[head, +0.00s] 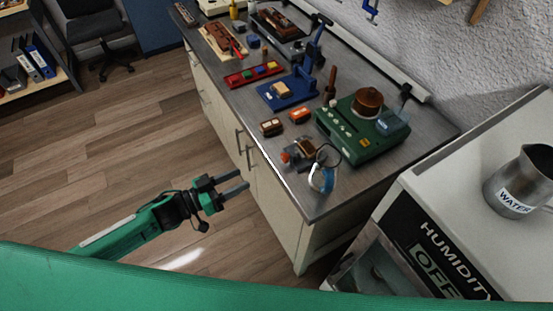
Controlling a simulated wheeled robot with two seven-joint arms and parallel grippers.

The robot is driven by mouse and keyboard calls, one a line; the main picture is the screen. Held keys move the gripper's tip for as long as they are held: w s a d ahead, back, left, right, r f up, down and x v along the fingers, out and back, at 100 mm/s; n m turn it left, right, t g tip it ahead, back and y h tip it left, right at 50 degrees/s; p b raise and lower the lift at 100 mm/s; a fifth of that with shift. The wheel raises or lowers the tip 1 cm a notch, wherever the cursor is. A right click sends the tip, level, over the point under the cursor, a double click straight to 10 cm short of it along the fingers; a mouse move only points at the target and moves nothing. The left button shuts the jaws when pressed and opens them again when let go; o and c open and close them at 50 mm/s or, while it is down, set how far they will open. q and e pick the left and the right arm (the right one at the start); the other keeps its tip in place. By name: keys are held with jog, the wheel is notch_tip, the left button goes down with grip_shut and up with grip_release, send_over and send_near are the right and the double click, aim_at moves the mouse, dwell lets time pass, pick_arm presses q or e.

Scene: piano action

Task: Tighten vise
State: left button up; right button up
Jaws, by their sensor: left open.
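A blue fixture (285,94) with a tan block on it lies on the workbench top, near the middle. It looks like the vise, but its jaws and handle are too small to tell apart. A smaller grey device (300,158) with a red part sits near the front edge of the bench; I cannot tell whether it is a vise. My left gripper (242,180) is open and empty, in front of the bench's cabinet doors in the picture, and touches nothing that I can see. My right gripper is not in view.
The workbench (316,207) also holds a green machine (350,145), a red tray (253,75) and several small parts. A humidity cabinet (440,190) with a metal water jug (520,182) stands at the right.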

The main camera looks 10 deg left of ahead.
aim_at(282, 159)
pick_arm(q)
jog(key=p+x, duration=0.3)
jog(key=x, duration=0.9)
jog(key=shift+w+d, duration=0.35)
jog(key=shift+d, duration=0.15)
jog(key=shift+c, duration=0.3)
jog(key=c, duration=0.9)
